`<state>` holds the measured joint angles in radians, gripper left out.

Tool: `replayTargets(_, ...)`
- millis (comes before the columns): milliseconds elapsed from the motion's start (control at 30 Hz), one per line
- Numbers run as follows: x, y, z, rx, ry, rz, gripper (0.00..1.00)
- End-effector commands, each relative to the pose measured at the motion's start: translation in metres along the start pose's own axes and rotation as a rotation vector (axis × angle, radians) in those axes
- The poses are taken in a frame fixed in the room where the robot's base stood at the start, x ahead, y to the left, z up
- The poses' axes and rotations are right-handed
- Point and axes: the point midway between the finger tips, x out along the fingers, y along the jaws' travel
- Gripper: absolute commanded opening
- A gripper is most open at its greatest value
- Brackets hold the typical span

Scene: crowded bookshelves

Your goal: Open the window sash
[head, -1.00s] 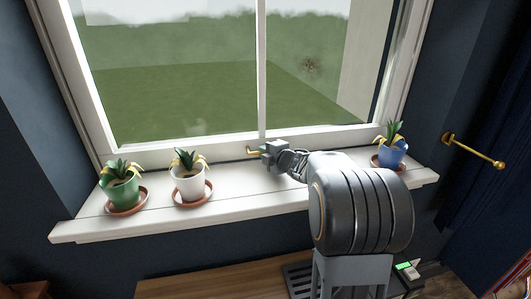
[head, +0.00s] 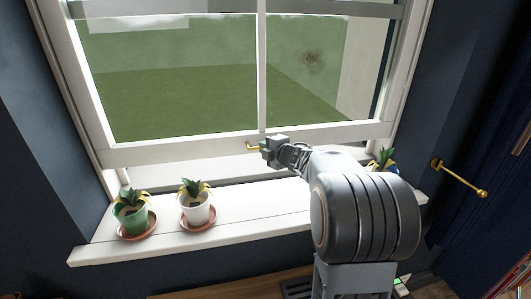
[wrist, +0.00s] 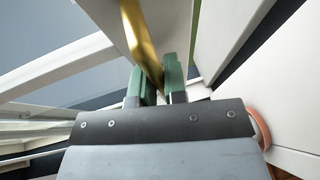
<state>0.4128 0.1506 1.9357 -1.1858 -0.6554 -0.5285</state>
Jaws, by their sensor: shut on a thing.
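The white window sash (head: 200,148) is raised, with a gap between its bottom rail and the sill. A brass handle (head: 252,146) sits on the bottom rail near the middle. My gripper (head: 268,149) is at the handle, its jaws shut on it. In the wrist view the brass handle (wrist: 142,40) runs between the green fingertips of my gripper (wrist: 160,80). The right part of the sash rail is partly hidden behind my arm.
On the white sill (head: 250,208) stand a green pot (head: 130,215) and a white pot (head: 197,207) with plants on the left. A blue pot (head: 392,168) is mostly hidden behind my arm at right. A brass wall rod (head: 460,178) sticks out at the far right.

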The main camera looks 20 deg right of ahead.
Motion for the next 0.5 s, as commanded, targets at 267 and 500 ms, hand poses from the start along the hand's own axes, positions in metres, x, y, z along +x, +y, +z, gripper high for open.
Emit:
replayTargets(267,-0.018,0.096,-0.007,-0.004,0.001,0.009,0.0)
replayTargets(500,-0.026,0.134,-0.011,-0.002,0.002,0.008,0.0)
